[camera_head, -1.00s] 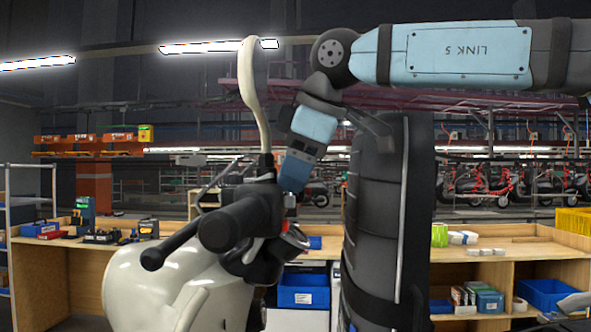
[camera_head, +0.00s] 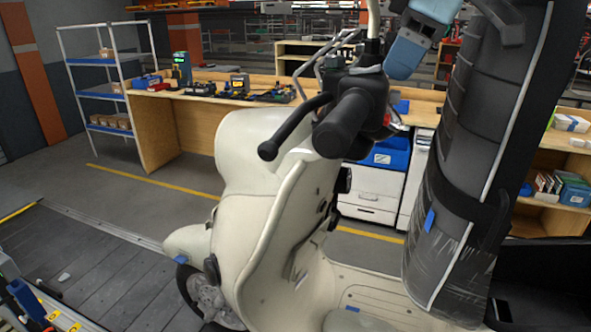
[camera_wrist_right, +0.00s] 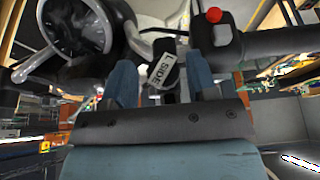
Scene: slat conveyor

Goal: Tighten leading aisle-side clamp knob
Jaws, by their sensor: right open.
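A cream scooter (camera_head: 245,150) stands on the slat conveyor (camera_head: 95,265), its front wheel (camera_head: 212,300) at lower left. Beside the wheel, at the conveyor's near edge, is a blue handle-like part (camera_head: 25,297), cut by the frame; I cannot tell if it is the clamp knob. My right gripper (camera_head: 402,60) is high by the handlebar (camera_head: 345,120). My left gripper is out of view.
A tall dark ribbed piece (camera_head: 470,130) with plastic wrap fills the right. A wooden workbench (camera_head: 160,140) with tools stands behind the scooter, beside a metal shelf rack (camera_head: 100,92). Bare floor (camera_head: 135,190) lies between bench and conveyor.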

